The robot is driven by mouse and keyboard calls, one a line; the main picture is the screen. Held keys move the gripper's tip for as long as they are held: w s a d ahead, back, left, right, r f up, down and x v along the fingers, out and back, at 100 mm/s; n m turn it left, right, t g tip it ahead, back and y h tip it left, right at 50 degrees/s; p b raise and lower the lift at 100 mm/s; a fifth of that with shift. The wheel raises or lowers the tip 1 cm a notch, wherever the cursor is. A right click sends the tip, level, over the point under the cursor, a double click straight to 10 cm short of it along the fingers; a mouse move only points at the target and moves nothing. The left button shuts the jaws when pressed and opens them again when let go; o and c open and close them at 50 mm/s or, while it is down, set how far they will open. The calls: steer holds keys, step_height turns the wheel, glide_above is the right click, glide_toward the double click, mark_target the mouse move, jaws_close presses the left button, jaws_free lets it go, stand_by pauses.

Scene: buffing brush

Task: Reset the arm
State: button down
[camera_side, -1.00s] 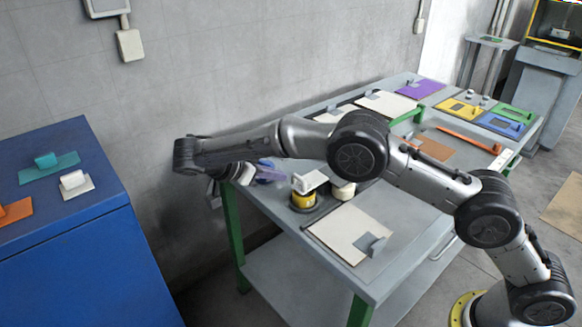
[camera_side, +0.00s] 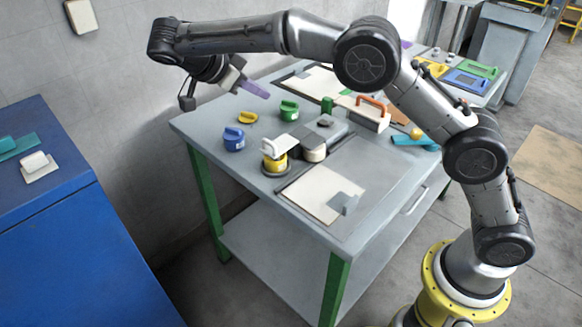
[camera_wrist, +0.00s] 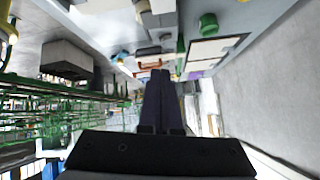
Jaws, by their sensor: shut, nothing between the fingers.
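My gripper (camera_side: 262,92) hangs above the left back part of the grey table at the end of my raised arm. Its purple fingers point right and slightly down in the side view. In the wrist view the two dark fingers (camera_wrist: 160,76) lie together with nothing between them. A round yellow brush-like piece with a white top (camera_side: 277,152) stands on the table below my gripper, clear of it.
A blue piece (camera_side: 234,140), a yellow piece (camera_side: 248,117) and a green piece (camera_side: 289,111) stand on the table's left part. A box with an orange handle (camera_side: 366,114) stands farther right. A blue cabinet (camera_side: 75,245) is at left.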

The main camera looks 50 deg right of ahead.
steer(key=s+d+r+n+t+y, duration=0.1)
steer(key=s+d+r+n+y, duration=0.15)
steer(key=s+d+r, duration=0.95)
steer(key=s+f+n+t+y, duration=0.25)
steer(key=s+n+y, duration=0.2)
steer(key=s, duration=0.95)
steer(key=s+a+f+n+t+y, duration=0.1)
steer(key=s+a+f+n, duration=0.1)
steer(key=f+n, duration=0.3)
steer(key=s+a+f+n+t+y, duration=0.1)
steer(key=s+a+f+n, duration=0.2)
steer(key=n, duration=0.6)
steer(key=shift+s+f+y, duration=0.4)
steer(key=shift+s+f, duration=0.85)
steer(key=shift+f, duration=0.55)
